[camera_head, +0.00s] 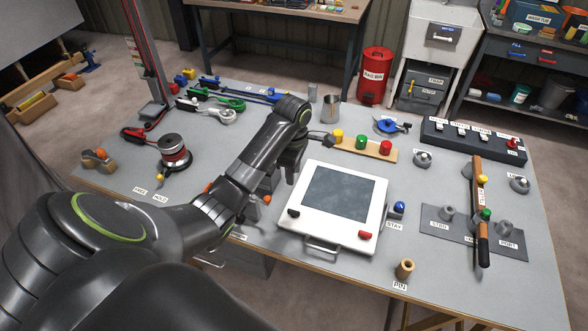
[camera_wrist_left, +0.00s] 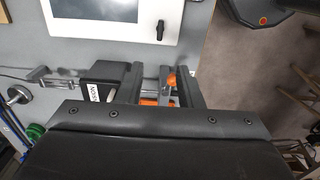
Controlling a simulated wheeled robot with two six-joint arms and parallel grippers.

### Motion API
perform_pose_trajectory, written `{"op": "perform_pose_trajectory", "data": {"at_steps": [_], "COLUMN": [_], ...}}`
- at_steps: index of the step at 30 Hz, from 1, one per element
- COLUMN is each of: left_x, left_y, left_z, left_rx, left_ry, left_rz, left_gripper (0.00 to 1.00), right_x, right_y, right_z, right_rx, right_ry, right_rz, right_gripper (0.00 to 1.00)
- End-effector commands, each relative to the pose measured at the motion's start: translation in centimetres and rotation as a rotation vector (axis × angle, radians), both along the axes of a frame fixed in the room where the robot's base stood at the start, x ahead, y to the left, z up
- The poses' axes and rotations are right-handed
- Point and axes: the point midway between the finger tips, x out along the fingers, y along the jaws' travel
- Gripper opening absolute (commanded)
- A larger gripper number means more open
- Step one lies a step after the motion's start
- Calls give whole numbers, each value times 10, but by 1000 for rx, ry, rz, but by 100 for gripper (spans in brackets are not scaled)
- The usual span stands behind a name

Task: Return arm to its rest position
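My left arm reaches from the left over the front of the grey workbench (camera_head: 400,285). Its wrist bends down, and its gripper (camera_head: 267,187) is partly hidden behind the forearm, left of the white panel with a dark screen (camera_head: 338,194). In the left wrist view, the two dark fingers (camera_wrist_left: 162,82) stand apart. Orange and grey parts (camera_wrist_left: 171,82) show in and below the gap, near the bench's front edge; I cannot tell whether they touch the fingers. Nothing appears clamped. My right gripper is not in view.
A strip with yellow, green and red knobs (camera_head: 364,147) lies behind the panel. A grey mat (camera_head: 462,235) with fittings and a long tool (camera_head: 482,250) are at right.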

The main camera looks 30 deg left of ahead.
Motion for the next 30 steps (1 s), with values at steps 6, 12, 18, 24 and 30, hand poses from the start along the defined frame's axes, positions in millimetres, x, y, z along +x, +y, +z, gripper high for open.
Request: {"op": "perform_pose_trajectory", "data": {"at_steps": [6,12,18,24,30], "left_x": [0,-13,-69,-137,-206], "left_y": [0,-2,-11,-21,-28], "left_z": [0,-14,-54,-77,-79], "left_rx": [0,5,36,94,184], "left_ry": [0,-8,-53,-108,-141], "left_rz": [0,-81,-422,-820,-1189], "left_gripper": [33,33,33,33,33], "right_x": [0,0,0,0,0], "right_y": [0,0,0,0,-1], "right_z": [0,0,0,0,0], "right_rx": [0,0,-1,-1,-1], "right_ry": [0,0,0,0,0], "right_rz": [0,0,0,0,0], "right_gripper": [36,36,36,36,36]}}
